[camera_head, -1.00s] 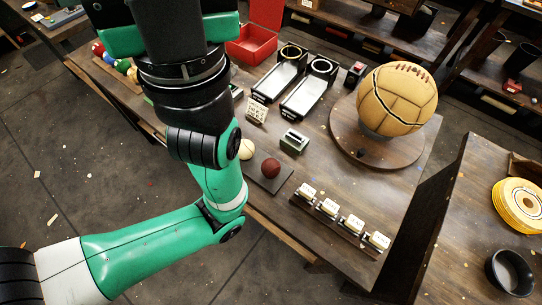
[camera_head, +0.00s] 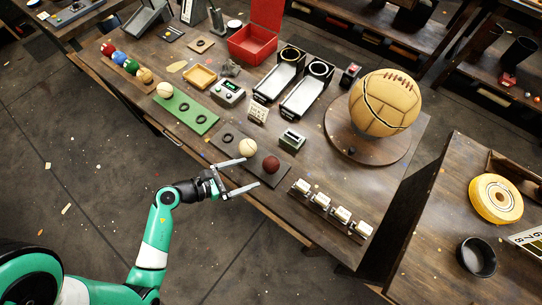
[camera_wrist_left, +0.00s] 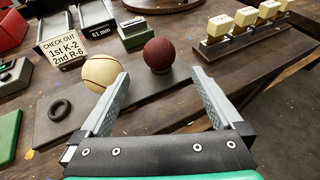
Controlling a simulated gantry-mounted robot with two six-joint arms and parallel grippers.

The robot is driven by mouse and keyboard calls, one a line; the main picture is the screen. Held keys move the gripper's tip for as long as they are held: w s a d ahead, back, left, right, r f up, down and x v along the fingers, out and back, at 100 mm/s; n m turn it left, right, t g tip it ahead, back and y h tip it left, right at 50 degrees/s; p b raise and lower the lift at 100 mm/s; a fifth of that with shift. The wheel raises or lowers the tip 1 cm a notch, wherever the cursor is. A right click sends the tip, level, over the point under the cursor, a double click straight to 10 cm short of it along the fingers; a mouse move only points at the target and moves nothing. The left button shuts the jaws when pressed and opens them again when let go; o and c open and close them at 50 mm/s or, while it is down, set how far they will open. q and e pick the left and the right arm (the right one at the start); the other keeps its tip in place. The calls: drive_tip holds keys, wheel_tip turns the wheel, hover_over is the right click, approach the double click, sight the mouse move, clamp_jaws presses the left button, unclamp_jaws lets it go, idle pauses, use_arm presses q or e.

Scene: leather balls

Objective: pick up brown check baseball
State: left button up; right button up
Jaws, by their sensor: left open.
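A dark red-brown ball (camera_head: 270,165), the closest match to the brown check baseball, rests on a dark board (camera_head: 233,155) near the table's front edge. It also shows in the left wrist view (camera_wrist_left: 158,54), ahead of the fingers and roughly centred between them. A cream ball with a red seam (camera_head: 247,148) sits on the same board, to its left; it shows beside the left finger in the wrist view (camera_wrist_left: 100,73). My left gripper (camera_head: 252,172) is open and empty, its fingers pointing toward the brown ball, short of it. My right gripper is not in view.
A dark ring (camera_wrist_left: 60,110) lies on the board left of the cream ball. A green-grey device (camera_head: 292,139) stands behind the brown ball. A rack of cream labelled blocks (camera_head: 331,208) is to the right. A large tan ball (camera_head: 386,103) sits farther back.

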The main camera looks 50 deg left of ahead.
sight(264, 168)
use_arm(q)
drive_tip(key=b+x, duration=0.1)
drive_tip(key=x, duration=0.4)
drive_tip(key=shift+w, duration=0.2)
drive_tip(key=shift+w+d+f+b, duration=0.1)
drive_tip(key=shift+w+f+b, duration=0.15)
drive_tip(key=shift+w+b, duration=0.1)
drive_tip(key=b+x, duration=0.1)
drive_tip(key=x, duration=0.3)
drive_tip(key=shift+w+b, duration=0.25)
drive_tip(key=shift+b, duration=0.1)
drive_tip(key=shift+r, duration=0.1)
drive_tip(key=c, duration=1.4)
